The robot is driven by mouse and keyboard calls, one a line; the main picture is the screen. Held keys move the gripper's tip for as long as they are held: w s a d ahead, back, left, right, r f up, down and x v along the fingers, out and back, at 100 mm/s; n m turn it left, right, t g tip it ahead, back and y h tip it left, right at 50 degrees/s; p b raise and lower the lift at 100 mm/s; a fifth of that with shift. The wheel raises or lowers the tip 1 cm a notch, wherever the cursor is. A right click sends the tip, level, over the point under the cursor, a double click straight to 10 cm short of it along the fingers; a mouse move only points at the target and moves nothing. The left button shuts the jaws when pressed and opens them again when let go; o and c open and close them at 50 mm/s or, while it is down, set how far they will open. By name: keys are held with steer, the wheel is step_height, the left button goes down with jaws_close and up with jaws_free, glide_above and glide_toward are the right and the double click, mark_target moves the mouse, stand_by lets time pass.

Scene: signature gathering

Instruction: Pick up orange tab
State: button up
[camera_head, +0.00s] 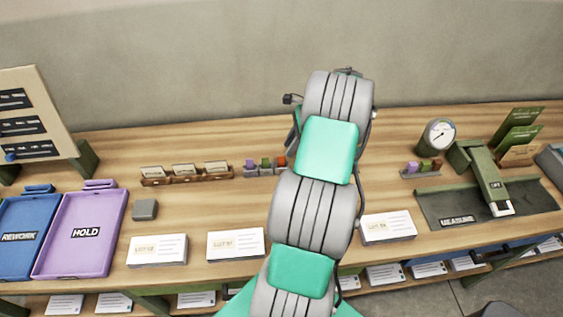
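A small orange tab (282,161) stands at the right end of a low grey holder (256,172) on the table, left of my arm. A purple tab (249,164) and a green tab (266,162) stand in the same holder. My arm reaches over the table just right of the orange tab and may cover part of it. My gripper is hidden behind the arm links, so its fingers and its distance from the tab cannot be seen.
A second tab holder (420,173) stands at right, near a round gauge (438,136) and a green measuring device (484,175). A card rack (187,178), a grey block (145,209), a purple tray (83,268) and a blue tray (20,265) are at left. White cards (236,244) lie along the front.

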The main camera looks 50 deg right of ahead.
mark_target(281, 157)
steer(key=x, duration=0.2)
steer(key=p+x, duration=0.1)
steer(key=x, duration=0.3)
steer(key=shift+w+a+f, duration=0.2)
steer(key=shift+w, duration=0.15)
steer(key=shift+c, duration=0.3)
jaws_close()
